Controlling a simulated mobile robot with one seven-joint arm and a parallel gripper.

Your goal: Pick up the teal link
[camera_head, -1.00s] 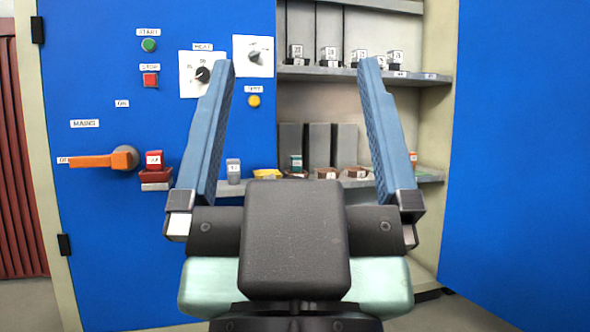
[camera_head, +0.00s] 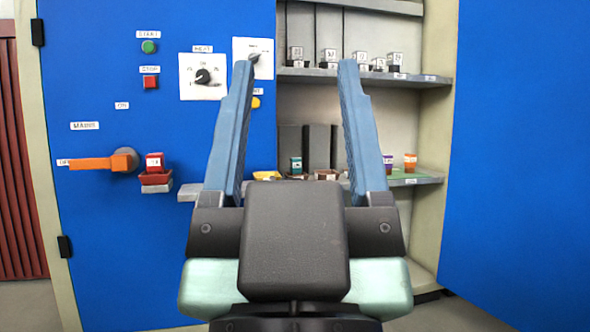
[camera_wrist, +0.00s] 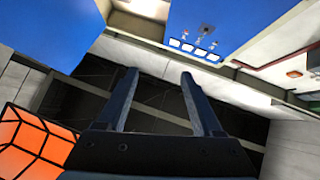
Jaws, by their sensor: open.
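The teal link (camera_head: 296,164) is a small upright block with a white label. It stands on the lower shelf (camera_head: 425,178) of the cabinet, near the shelf's left part, beside a yellow tray. In the head view it shows between the two fingers of my gripper (camera_head: 295,75). My gripper is open and empty, its blue fingers pointing up in the picture. It is in front of the cabinet and apart from the link. In the wrist view my gripper (camera_wrist: 160,75) is also open with nothing between the fingers, and the teal link cannot be made out.
A red block (camera_head: 154,160) sits on a small ledge by the orange mains handle (camera_head: 100,163). Purple (camera_head: 387,164) and orange (camera_head: 410,162) blocks stand on the lower shelf's right. Several labelled blocks line the upper shelf (camera_head: 420,80). A blue door (camera_head: 515,150) stands at the right.

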